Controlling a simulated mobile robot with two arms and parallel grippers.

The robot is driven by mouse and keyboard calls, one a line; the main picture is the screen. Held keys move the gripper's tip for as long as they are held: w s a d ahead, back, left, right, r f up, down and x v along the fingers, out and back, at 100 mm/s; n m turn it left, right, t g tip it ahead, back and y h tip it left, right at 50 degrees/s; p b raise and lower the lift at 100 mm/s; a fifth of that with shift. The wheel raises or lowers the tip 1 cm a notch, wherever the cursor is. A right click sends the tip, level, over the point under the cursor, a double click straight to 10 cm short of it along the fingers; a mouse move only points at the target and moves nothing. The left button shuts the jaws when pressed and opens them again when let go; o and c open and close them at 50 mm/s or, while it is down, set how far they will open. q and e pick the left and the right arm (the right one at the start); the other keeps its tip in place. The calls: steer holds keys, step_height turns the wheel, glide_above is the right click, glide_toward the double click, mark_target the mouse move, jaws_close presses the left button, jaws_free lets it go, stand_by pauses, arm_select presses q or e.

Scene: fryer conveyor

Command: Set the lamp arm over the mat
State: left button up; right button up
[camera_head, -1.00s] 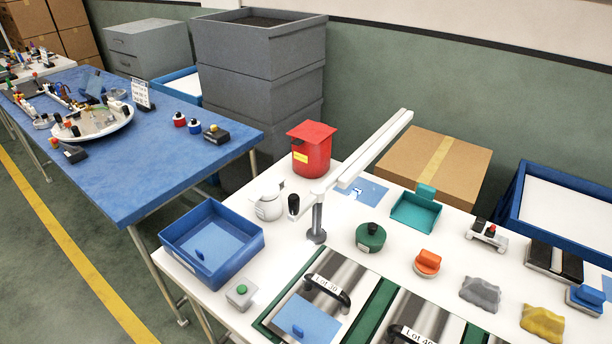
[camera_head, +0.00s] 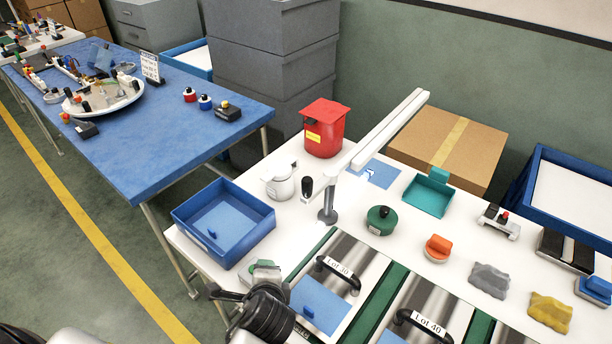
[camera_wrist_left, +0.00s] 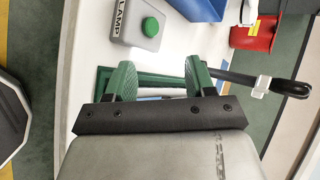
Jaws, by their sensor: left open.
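The lamp arm (camera_head: 385,132) is a long white bar on a grey post (camera_head: 327,205). It slants from a black knob (camera_head: 307,187) at its near end toward the cardboard box at upper right. Other blue sheets lie in the tray (camera_head: 222,222) and on the Lot 30 panel (camera_head: 318,306). My left gripper (camera_wrist_left: 158,75) is open and empty, near a grey box labelled LAMP with a green button (camera_wrist_left: 150,28). It partly hides that box in the head view.
A dark rod with a white collar (camera_wrist_left: 262,84) shows right of my fingers.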

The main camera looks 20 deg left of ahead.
arm_select(q)
steer(key=w+d+r+m+t+y, duration=0.2)
steer(key=w+d+r+m+t, duration=0.55)
steer(key=w+r+m, duration=0.65)
steer(key=w+a+f+m+p, duration=0.1)
steer(key=w+a+m+p, duration=0.1)
steer(key=w+a, duration=0.2)
steer(key=shift+w+a+f, duration=0.25)
steer(key=shift+w+a, duration=0.05)
steer(key=shift+w, duration=0.8)
jaws_close()
